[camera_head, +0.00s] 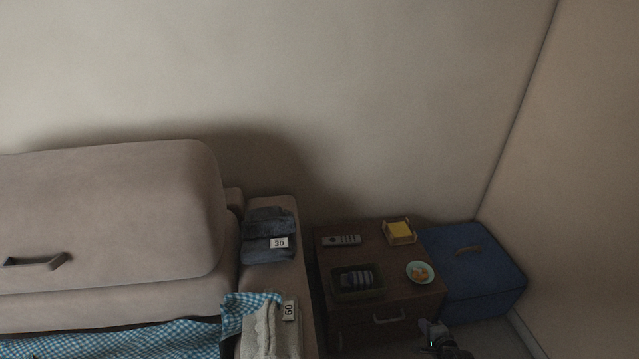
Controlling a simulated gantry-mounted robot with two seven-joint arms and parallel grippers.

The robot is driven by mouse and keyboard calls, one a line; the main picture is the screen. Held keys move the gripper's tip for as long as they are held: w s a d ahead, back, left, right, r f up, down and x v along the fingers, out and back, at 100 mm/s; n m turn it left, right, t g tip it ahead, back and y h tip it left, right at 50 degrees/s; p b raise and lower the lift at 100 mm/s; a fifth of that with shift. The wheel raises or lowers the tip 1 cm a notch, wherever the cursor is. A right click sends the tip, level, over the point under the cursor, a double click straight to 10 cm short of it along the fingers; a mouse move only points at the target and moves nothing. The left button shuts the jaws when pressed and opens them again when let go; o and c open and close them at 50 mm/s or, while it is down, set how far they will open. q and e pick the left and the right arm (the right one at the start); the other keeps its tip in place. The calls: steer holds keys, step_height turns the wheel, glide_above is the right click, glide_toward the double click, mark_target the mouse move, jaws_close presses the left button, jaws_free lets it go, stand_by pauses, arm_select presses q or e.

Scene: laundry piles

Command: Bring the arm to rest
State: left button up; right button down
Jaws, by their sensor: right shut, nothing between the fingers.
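My right gripper (436,334) shows at the bottom edge of the head view, just in front of the brown cabinet's lower right. It is small and dark there, shut, with nothing between its fingers. Most of my right arm is cut off by the frame's lower edge. My left gripper is not in view.
A brown cabinet (375,241) bears a remote (342,240), a yellow notepad holder (400,231), a plate (420,272) and a dark tray (342,294). A blue box (482,282) stands right. Dark folded laundry (268,222) and light laundry (262,335) lie on the sofa (110,215).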

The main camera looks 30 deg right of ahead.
steer(key=s+a+r+n+g+p, duration=0.1)
steer(key=s+r+p, duration=0.1)
steer(key=s+p, duration=0.25)
steer(key=s+a+r+n+g+y+p, duration=0.25)
steer(key=a+r+n+p, duration=0.45)
steer(key=a+r, duration=0.7)
steer(key=s+a+r+n+g+y+p, duration=0.1)
steer(key=s+a+r+n+p, duration=0.45)
steer(key=a+r, duration=0.8)
steer(key=s+a+r+n+g+p, duration=0.1)
steer(key=s+a+r+n+g, duration=0.35)
steer(key=r+n, duration=0.6)
step_height(320, 180, up, 38)
steer(key=s+t+p, duration=0.1)
steer(key=p, duration=3.7)
steer(key=shift+s+a+t, duration=0.2)
steer(key=shift+a+t, duration=0.1)
steer(key=shift+a, duration=0.1)
steer(key=shift+y, duration=0.25)
